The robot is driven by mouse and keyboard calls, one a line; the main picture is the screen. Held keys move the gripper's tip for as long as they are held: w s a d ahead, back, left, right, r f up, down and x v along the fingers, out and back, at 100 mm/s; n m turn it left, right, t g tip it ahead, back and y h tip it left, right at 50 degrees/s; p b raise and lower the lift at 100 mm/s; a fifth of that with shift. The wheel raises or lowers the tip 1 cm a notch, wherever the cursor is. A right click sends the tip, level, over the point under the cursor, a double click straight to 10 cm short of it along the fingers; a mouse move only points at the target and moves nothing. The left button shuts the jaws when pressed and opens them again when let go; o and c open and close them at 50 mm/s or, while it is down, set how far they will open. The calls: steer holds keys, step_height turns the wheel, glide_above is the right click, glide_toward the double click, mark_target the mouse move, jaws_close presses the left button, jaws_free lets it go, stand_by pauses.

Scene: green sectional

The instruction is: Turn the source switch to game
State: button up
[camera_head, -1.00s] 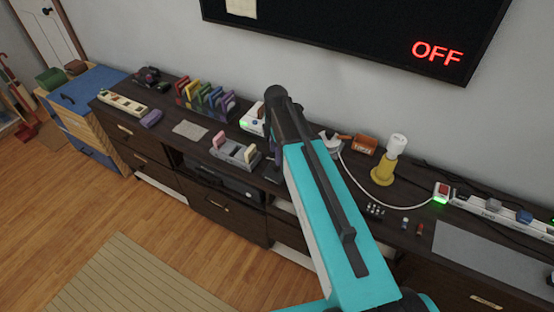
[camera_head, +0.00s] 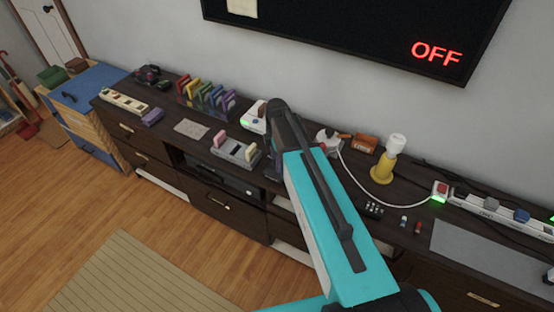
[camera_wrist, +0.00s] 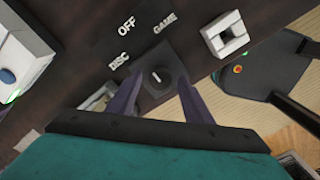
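The source switch (camera_wrist: 156,78) is a dark round knob with a short white mark, on a dark square plate. White labels OFF, DISC and GAME stand around it on the dark panel in the wrist view. The mark does not clearly line up with any label. My gripper (camera_wrist: 158,80) is open, its two purple fingers on either side of the knob. I cannot tell whether they touch it. In the head view my arm hides the switch. The wall screen (camera_head: 375,35) shows a red OFF.
In the wrist view, a white socket-like block (camera_wrist: 226,35) is right of the switch and a white box with a blue button (camera_wrist: 18,60) is at left. In the head view, the dark cabinet top holds a grey two-lever unit (camera_head: 236,152), yellow lamp (camera_head: 383,168) and power strip (camera_head: 500,208).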

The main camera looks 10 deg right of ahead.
steer(key=c, duration=0.9)
steer(key=shift+m, duration=0.4)
steer(key=m+b, duration=0.2)
steer(key=m, duration=0.1)
steer(key=shift+f, duration=0.1)
steer(key=m+b, duration=0.1)
steer(key=m, duration=0.4)
steer(key=shift+b, duration=0.35)
steer(key=o, duration=1)
